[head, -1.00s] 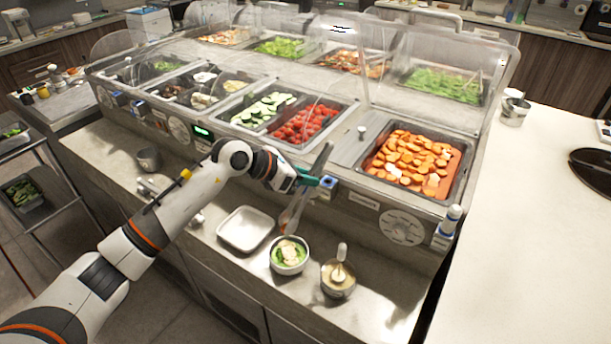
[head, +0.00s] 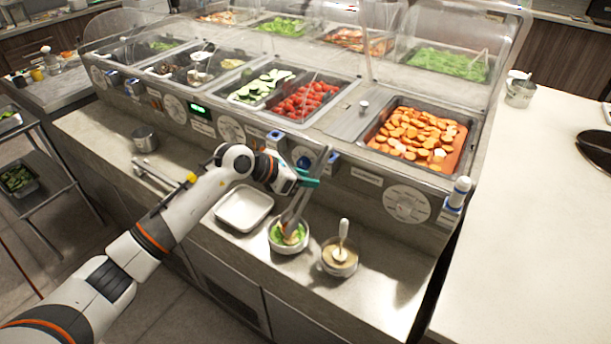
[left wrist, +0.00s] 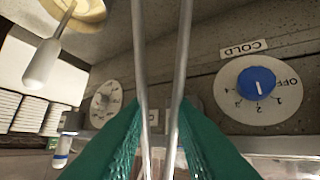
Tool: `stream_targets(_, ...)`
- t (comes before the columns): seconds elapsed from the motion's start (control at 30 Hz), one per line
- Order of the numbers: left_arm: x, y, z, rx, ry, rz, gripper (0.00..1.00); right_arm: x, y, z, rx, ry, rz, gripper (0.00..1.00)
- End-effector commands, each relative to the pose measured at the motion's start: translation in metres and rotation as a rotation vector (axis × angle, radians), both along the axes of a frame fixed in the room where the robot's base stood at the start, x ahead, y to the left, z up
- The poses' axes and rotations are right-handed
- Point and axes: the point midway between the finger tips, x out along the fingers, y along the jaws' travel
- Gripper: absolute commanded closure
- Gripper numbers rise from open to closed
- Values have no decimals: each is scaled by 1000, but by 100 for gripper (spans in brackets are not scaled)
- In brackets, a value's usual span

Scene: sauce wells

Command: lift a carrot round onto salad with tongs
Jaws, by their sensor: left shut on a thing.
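My left gripper (head: 305,179), with green fingers, is shut on the metal tongs (head: 318,170) in front of the counter's face. In the left wrist view the two tong arms (left wrist: 139,60) run between the green fingers. The tongs slant down, and their lower ends are at the small white salad bowl (head: 277,246), which holds green leaves and pale pieces. Whether a carrot round is between the tips is too small to tell. Carrot rounds (head: 410,128) fill an orange-looking pan at the right of the salad bar. My right gripper is out of view.
A bowl of sauce (head: 331,270) with an upright-handled spoon (head: 343,232) stands right of the salad bowl. An empty white square tray (head: 243,208) lies left of it. A clear guard covers the back pans. A blue knob (left wrist: 257,82) is on the counter face.

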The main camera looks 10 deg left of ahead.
Motion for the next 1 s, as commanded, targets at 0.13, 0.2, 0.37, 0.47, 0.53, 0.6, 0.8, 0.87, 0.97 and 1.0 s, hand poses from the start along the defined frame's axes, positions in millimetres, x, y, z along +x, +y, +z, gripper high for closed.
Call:
stream_targets(0.13,0,0,1,-1,-1,0,100,0,-1,0,-1,1,0,62)
stream_targets(0.2,0,0,1,-1,-1,0,100,0,-2,0,-2,1,0,62)
stream_targets(0.37,0,0,1,-1,-1,0,78,0,-2,0,-2,1,0,62)
stream_targets(0.47,0,0,1,0,-1,1,78,0,-2,0,-3,0,0,62)
stream_targets(0.53,0,0,1,0,-1,1,78,0,-2,0,-3,0,0,62)
stream_targets(0.6,0,0,1,0,-1,1,78,0,-2,0,-3,0,0,62)
stream_targets(0.8,0,0,1,0,-1,1,78,0,-2,1,-3,0,0,62)
stream_targets(0.87,0,0,4,0,-1,1,78,0,-2,2,-3,0,0,62)
stream_targets(0.97,1,0,14,0,-3,1,78,0,-2,9,-3,0,0,62)
stream_targets(1.0,1,0,20,0,-3,1,78,0,-2,13,-2,1,-1,62)
